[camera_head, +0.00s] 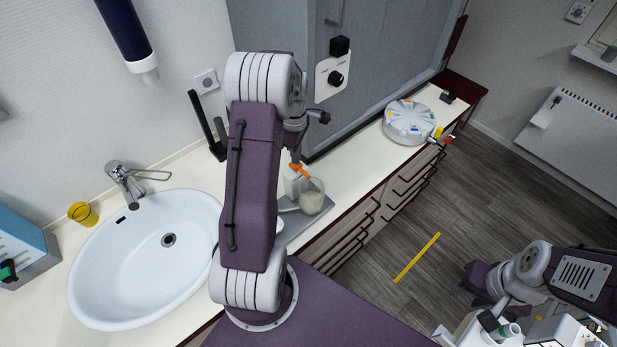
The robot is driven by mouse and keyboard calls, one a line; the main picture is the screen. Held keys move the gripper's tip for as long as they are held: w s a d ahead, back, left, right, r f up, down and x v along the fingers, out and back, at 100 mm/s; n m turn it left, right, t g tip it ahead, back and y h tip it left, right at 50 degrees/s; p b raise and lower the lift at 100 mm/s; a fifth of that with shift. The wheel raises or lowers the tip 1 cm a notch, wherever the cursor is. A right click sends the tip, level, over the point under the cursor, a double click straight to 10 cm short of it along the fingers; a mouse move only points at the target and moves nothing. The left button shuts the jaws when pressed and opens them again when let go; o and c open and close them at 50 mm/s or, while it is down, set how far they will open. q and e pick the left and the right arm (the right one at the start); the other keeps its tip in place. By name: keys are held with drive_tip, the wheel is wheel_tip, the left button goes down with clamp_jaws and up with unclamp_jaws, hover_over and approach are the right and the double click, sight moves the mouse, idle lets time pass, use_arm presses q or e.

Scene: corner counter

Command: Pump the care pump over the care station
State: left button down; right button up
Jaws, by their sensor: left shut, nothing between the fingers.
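The care pump looks to be the white bottle (291,184) with an orange head (299,168), standing upright on the counter. A clear round container with pale contents (313,199) is beside it, on a grey tray (307,225) that seems to be the care station. My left gripper (295,156) is shut and empty, pointing down just above the orange head. Whether it touches the head I cannot tell. My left arm hides part of the tray and of a white item on it. My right gripper (468,284) is low at right, over the floor, far from the pump; its fingers are unclear.
A white sink (110,275) with a tap (125,180) and a yellow cup (83,214) are at left. A black stand (206,125) is behind my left arm. A grey cabinet (385,60) rises behind the counter. A round white organizer (408,122) sits further right.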

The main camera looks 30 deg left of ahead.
use_arm(q)
drive_tip(key=shift+f, duration=0.1)
drive_tip(key=shift+f+b, duration=0.9)
drive_tip(key=shift+f, duration=0.35)
drive_tip(key=shift+r+p, duration=1.2)
drive_tip(key=shift+r, duration=0.15)
drive_tip(key=shift+r, duration=0.1)
wheel_tip(320, 180, up, 6)
drive_tip(key=p, duration=0.5)
